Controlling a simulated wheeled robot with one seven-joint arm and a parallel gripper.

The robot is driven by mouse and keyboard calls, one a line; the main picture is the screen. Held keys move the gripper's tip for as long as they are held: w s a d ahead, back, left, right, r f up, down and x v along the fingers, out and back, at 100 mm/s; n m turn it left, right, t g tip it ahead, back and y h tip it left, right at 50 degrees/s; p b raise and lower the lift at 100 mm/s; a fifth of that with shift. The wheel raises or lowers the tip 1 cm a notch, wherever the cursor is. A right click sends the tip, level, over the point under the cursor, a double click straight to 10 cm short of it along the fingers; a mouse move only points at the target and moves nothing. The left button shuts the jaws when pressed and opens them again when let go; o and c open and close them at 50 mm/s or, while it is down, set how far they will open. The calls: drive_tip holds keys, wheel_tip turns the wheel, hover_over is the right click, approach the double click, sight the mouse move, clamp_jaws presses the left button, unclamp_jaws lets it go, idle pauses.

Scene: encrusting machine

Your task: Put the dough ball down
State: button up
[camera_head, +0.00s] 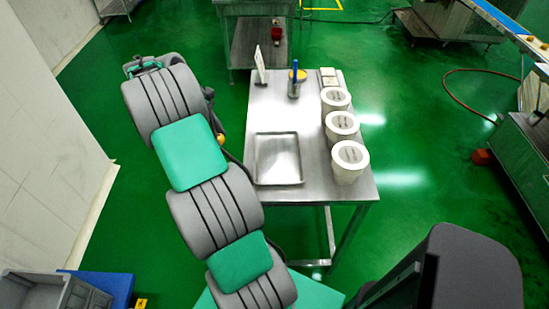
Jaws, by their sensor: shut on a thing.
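A small orange-yellow dough ball (220,139) shows at the right edge of my arm, just left of the steel table. My gripper (217,130) is mostly hidden behind my arm; only a dark part of it shows beside the ball. It is shut on the dough ball, left of the tray and apart from it. The fingertips are not clear. A shallow rectangular metal tray (278,181) lies empty on the left front of the steel table (318,191).
A white upright sign (260,65), a blue-topped item (294,82) and a small box (328,76) stand at the back. The table's middle is clear. A grey crate (40,292) stands lower left.

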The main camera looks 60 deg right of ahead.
drive_tip(key=s+d+r+n, duration=0.1)
drive_tip(key=s+d+r, duration=0.3)
drive_tip(key=s+d, duration=0.7)
drive_tip(key=s+d+r+n, duration=0.1)
drive_tip(key=s+d+r, duration=0.2)
drive_tip(key=s+d, duration=0.75)
drive_tip(key=s+a+b, duration=0.2)
drive_tip(key=a+b, duration=0.1)
drive_tip(key=a, duration=2.3)
drive_tip(key=b, duration=0.2)
hover_over(282, 158)
drive_tip(key=w+a, duration=0.1)
drive_tip(key=shift+h, duration=0.4)
wheel_tip(282, 158, down, 9)
drive_tip(key=shift+w+f, duration=0.1)
drive_tip(key=shift+f, duration=0.1)
drive_tip(key=f, duration=0.1)
drive_tip(key=f+b, duration=0.1)
drive_tip(key=shift+w+d+f, duration=0.15)
drive_tip(key=shift+d+f, duration=0.05)
drive_tip(key=shift+f, duration=0.5)
drive_tip(key=shift+f, duration=0.15)
